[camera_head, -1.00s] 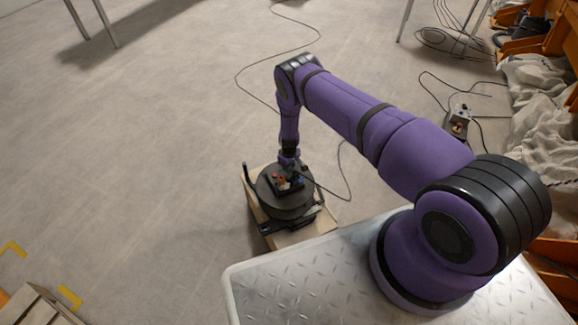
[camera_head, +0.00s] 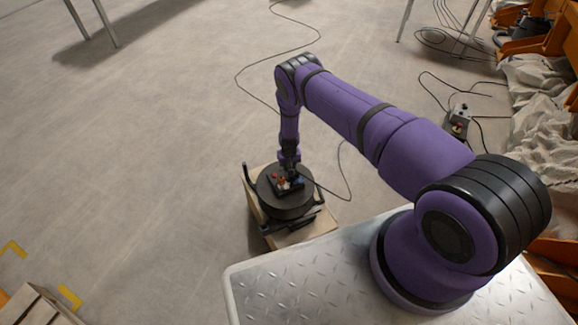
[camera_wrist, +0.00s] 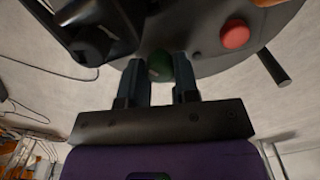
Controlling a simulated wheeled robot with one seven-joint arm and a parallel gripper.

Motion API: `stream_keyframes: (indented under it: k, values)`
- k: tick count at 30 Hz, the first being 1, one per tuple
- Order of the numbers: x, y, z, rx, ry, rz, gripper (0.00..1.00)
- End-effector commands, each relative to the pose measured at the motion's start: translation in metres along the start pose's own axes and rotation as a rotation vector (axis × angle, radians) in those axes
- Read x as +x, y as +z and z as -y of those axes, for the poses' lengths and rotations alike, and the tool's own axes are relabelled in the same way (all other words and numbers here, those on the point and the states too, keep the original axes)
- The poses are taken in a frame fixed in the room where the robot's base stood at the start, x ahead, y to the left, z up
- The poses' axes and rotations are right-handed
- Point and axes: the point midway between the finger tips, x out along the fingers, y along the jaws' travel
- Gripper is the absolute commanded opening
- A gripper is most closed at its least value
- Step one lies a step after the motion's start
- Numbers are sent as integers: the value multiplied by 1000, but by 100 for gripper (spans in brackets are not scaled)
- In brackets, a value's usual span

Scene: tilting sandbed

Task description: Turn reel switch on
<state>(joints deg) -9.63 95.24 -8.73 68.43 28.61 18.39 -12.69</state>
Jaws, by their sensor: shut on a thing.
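The dark round cable reel (camera_head: 287,205) sits on a wooden board below my arm. Small red, white and blue parts show on its top in the head view. In the wrist view, a green switch knob (camera_wrist: 161,66) lies between the two dark fingers of my gripper (camera_wrist: 160,78), which is shut on it. A round red button (camera_wrist: 235,34) is to the right of the fingers, apart from them. In the head view my gripper (camera_head: 288,172) points down at the reel's top. The fingers hide part of the knob, and its marking cannot be read.
A wooden board (camera_head: 305,236) supports the reel. A black cable (camera_head: 338,178) runs from the reel over the floor. A small box with cables (camera_head: 459,120) lies at right. A pallet (camera_head: 38,306) is at lower left. The left floor is clear.

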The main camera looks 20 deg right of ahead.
Motion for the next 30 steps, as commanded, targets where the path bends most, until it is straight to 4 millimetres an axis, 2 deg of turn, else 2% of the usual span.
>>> stream_keyframes:
  k: [6, 15, 30]
  values:
    - [0, 0, 0, 186, 0, 0, 5]
    - [0, 0, 0, 368, 0, 0, 5]
    - [0, 0, 0, 457, 0, -1, 5]
